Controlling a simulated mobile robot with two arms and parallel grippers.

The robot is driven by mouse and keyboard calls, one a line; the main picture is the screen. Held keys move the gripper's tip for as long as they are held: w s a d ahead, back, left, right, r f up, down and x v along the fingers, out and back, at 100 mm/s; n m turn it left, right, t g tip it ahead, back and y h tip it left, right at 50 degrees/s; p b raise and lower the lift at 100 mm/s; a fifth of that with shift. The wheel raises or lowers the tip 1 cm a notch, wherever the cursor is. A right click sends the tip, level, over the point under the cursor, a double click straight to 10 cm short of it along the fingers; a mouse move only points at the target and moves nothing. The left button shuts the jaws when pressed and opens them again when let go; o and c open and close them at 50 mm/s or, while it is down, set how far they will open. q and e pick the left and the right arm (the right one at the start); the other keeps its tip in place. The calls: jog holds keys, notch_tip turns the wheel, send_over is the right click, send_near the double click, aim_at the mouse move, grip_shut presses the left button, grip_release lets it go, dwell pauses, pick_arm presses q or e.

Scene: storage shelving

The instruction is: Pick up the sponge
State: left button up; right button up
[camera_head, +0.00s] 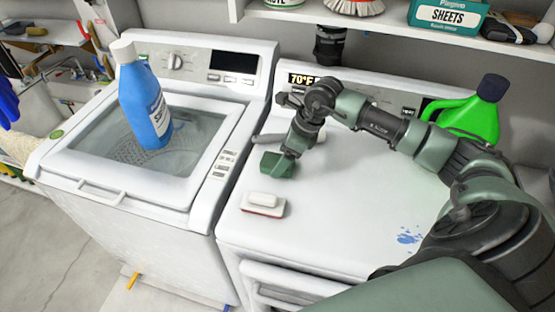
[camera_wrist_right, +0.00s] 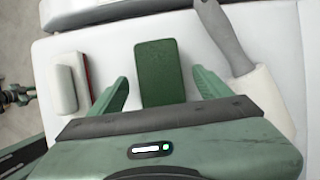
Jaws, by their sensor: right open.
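The sponge (camera_head: 277,163) appears to be the dark green rectangular block on the white top of the right-hand machine, near its left edge. It also shows in the right wrist view (camera_wrist_right: 159,70), lying flat between and ahead of the two green fingers. My right gripper (camera_wrist_right: 161,80) is open, with one finger on each side of the block and a visible gap to each. In the head view my right gripper (camera_head: 288,155) is pointed down at the block and partly covers it. My left gripper is not in view.
A small white block with a red base (camera_head: 263,204) lies nearer the front edge. A grey-handled tool (camera_wrist_right: 225,40) lies beside the sponge. A green jug (camera_head: 470,118) stands behind my arm. A blue bottle (camera_head: 145,100) stands on the left washer. The front right top is clear except blue spots.

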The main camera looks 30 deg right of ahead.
jog(key=shift+x, duration=1)
jog(key=shift+r, duration=0.1)
jog(key=c, duration=1.4)
jog(key=shift+w+r, duration=0.1)
jog(key=shift+r, duration=0.45)
notch_tip(320, 180, up, 19)
jog(key=b, duration=0.4)
